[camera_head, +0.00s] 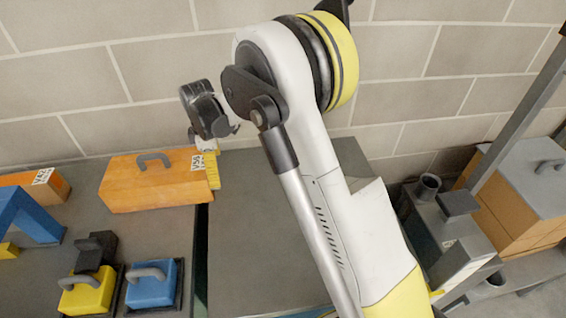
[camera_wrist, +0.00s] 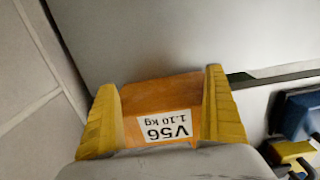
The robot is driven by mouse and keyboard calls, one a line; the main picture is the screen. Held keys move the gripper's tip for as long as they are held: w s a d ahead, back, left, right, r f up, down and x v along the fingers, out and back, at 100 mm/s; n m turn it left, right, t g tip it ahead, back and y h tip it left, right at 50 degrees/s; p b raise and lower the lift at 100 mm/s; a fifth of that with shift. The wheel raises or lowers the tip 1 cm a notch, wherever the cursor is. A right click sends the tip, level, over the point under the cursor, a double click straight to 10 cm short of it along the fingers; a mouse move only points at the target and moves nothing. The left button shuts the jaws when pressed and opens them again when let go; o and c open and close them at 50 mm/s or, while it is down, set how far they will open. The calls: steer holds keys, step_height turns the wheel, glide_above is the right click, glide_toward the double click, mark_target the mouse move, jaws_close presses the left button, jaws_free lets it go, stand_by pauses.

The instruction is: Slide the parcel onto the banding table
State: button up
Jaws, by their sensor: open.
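An orange box-shaped parcel (camera_head: 150,190) with a grey handle and a white V56 label lies near the wall, its right end close to the seam between two grey surfaces. My gripper (camera_head: 209,166) is at that right end. In the wrist view, the yellow fingers of my gripper (camera_wrist: 161,84) are apart, one on each side of the parcel (camera_wrist: 160,95), whose label reads V56, 1.10 kg. I cannot tell whether they touch it. The grey table top right of the seam (camera_head: 255,235) is bare; I cannot confirm it is the banding table.
A second orange box (camera_head: 52,190), a blue arch-shaped object (camera_head: 28,215), a yellow block (camera_head: 88,292), a blue block (camera_head: 152,285) and a black block (camera_head: 97,250) stand on the left surface. A block wall (camera_head: 60,60) runs behind. Grey equipment (camera_head: 440,235) stands right.

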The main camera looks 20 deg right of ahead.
steer(key=shift+w+a, duration=0.25)
steer(key=shift+a, duration=0.9)
stand_by(0.7)
steer(key=shift+d, duration=0.15)
steer(key=shift+s+d, duration=0.2)
steer(key=shift+d, duration=0.5)
steer(key=shift+s+d, duration=0.15)
steer(key=shift+d, duration=0.5)
step_height(320, 180, up, 13)
steer(key=p, duration=0.8)
